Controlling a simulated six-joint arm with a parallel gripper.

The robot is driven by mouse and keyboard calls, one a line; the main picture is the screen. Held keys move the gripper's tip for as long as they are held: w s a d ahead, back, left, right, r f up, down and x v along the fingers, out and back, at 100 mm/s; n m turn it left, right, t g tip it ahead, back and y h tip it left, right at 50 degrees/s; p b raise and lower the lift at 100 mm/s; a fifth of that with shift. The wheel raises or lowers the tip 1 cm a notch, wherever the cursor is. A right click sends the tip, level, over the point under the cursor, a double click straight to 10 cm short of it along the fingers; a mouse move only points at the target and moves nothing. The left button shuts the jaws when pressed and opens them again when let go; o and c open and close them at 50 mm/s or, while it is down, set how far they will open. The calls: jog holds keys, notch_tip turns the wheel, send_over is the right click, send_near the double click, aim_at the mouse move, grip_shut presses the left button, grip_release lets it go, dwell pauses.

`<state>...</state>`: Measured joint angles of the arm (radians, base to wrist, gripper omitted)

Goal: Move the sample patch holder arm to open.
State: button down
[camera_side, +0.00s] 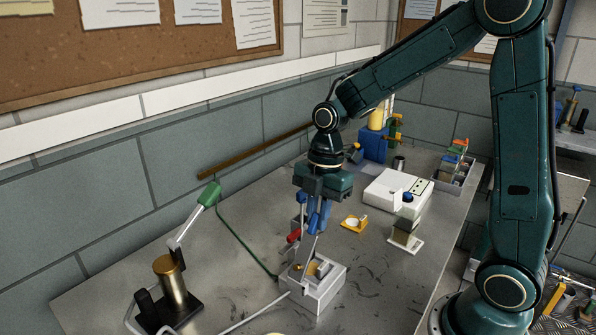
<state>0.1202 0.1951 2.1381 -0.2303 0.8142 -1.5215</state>
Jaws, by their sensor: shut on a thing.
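My gripper (317,222) points down over a pale box-shaped fixture (325,297) on the bench. It is shut on an upright blue and grey piece just above the fixture, which looks like the sample patch holder arm (309,254). The grey part slants down to the fixture's left side. A small brass-coloured part (314,268) shows inside the fixture's open top. The exact contact between the fingers and the arm is too small to make out.
A red-handled part (293,236) is close left of the gripper. The bench's front right is clear.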

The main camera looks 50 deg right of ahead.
aim_at(309, 231)
jog(key=shift+a+r, duration=0.35)
jog(key=shift+a, duration=0.3)
jog(key=shift+a+r, duration=0.3)
jog(key=shift+a, duration=0.35)
jog(key=shift+a, duration=0.1)
jog(key=shift+a+r, duration=0.2)
jog(key=shift+a, duration=0.75)
jog(key=shift+a+r, duration=0.2)
jog(key=shift+a, duration=0.75)
jog(key=shift+a+f, duration=0.15)
jog(key=shift+a, duration=1.75)
jog(key=c, duration=1.3)
grip_release()
